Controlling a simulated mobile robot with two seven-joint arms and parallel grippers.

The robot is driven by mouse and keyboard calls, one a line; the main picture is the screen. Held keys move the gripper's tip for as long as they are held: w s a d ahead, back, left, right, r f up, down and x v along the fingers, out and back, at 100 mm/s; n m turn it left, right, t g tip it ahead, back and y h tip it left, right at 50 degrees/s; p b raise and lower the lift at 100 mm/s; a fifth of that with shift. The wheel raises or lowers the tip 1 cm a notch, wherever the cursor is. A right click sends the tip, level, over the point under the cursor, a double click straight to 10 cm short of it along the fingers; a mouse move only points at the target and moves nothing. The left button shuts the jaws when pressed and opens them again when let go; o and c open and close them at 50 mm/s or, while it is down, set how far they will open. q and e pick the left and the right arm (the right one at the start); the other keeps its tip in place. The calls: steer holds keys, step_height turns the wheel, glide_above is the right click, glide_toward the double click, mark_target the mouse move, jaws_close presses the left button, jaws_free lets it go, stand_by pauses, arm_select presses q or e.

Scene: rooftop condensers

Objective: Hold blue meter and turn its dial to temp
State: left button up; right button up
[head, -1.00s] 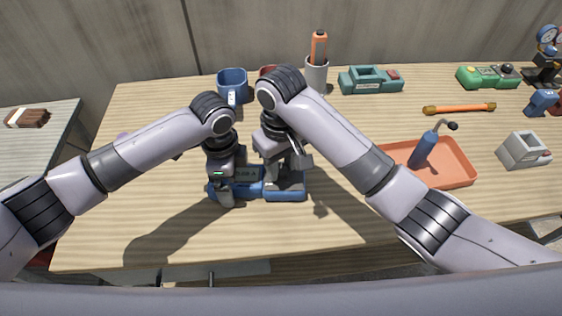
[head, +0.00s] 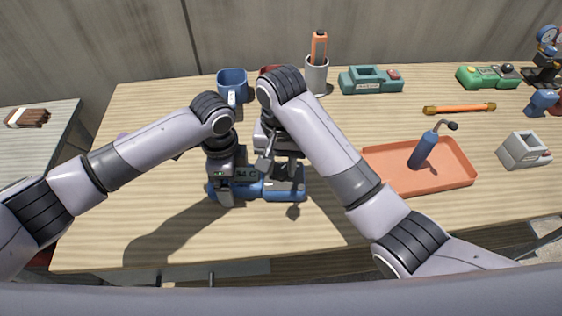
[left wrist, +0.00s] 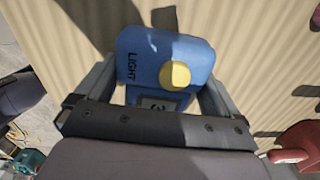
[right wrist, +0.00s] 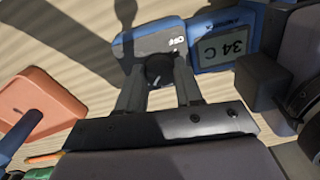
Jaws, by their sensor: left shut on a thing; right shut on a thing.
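The blue meter (head: 285,196) lies on the wooden table in front of me. My left gripper (head: 224,188) is shut on its left end, with a jaw on either side. The left wrist view shows that end of the meter (left wrist: 135,50), with the word LIGHT and a yellow button (left wrist: 174,75). My right gripper (head: 284,176) is over the right end, shut on the dark round dial (right wrist: 158,70). The meter's display (right wrist: 222,47) reads 34 C in the right wrist view. The fingers partly hide the dial's markings.
An orange tray (head: 374,155) with a blue-handled tool (head: 423,152) is to the right. The table's front left is clear.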

mark_target(281, 168)
stand_by(0.3)
steer(key=o, duration=1)
steer(key=shift+o, duration=0.2)
steer(key=shift+w+r, duration=0.2)
steer(key=shift+r, duration=2.25)
step_height(281, 168, up, 7)
steer(key=shift+s, duration=0.15)
steer(key=shift+r, duration=0.1)
